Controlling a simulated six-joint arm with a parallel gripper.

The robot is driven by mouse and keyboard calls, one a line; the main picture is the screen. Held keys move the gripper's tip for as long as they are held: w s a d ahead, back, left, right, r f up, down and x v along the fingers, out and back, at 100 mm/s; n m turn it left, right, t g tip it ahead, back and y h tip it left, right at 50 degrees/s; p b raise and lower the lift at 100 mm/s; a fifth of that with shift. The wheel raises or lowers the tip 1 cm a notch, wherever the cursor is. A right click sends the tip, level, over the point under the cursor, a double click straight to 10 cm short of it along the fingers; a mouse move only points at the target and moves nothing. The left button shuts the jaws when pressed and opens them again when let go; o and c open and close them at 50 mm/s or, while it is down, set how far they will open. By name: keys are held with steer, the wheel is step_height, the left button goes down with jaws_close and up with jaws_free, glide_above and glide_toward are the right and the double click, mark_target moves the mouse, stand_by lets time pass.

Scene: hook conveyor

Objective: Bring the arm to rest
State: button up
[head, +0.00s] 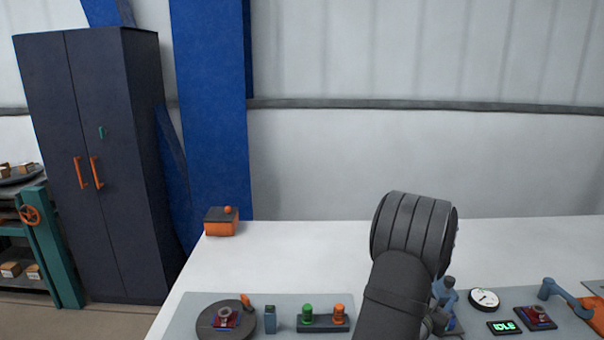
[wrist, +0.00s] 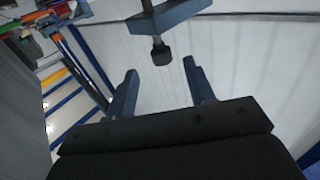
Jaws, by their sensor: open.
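My arm (head: 412,235) rises over the front of the white table in the head view, its dark ribbed joint above the right half. My gripper (wrist: 162,80) shows in the wrist view with its two blue-grey fingers spread apart and nothing between them. In the head view the gripper's jaws cannot be made out; the arm hides part of the table behind it. Beyond the fingers in the wrist view are a pale ribbed wall and a dark knob-ended fixture (wrist: 161,50).
A dark cabinet (head: 95,230) stands left.

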steer(key=v, duration=1)
steer(key=w+d+r, duration=0.1)
steer(key=w+d, duration=0.1)
steer(key=w+d+m, duration=0.1)
steer(key=w+d, duration=0.2)
steer(key=w+d+r+m+g+y, duration=0.1)
steer(key=w+d, duration=0.2)
steer(key=shift+r, duration=0.3)
steer(key=w+d+r+y, duration=0.1)
steer(key=w+d, duration=0.1)
steer(key=w+d+r+m, duration=0.1)
steer(key=w+d, duration=0.1)
steer(key=w+d+r+y, duration=0.1)
steer(key=w+d, duration=0.1)
steer(key=w, duration=0.1)
steer(key=shift+w+r+m+g+y, duration=0.15)
steer(key=shift+r+m+g+y, duration=0.15)
steer(key=shift+g, duration=0.1)
steer(key=shift+w+d+r+g+y, duration=0.15)
steer(key=shift+w+y, duration=0.1)
steer(key=shift+w, duration=0.2)
steer(key=shift+w+d+f+g+y, duration=0.15)
steer(key=shift+w+d+y, duration=0.1)
steer(key=shift+w, duration=0.25)
steer(key=shift+r, duration=0.1)
steer(key=shift+o, duration=0.2)
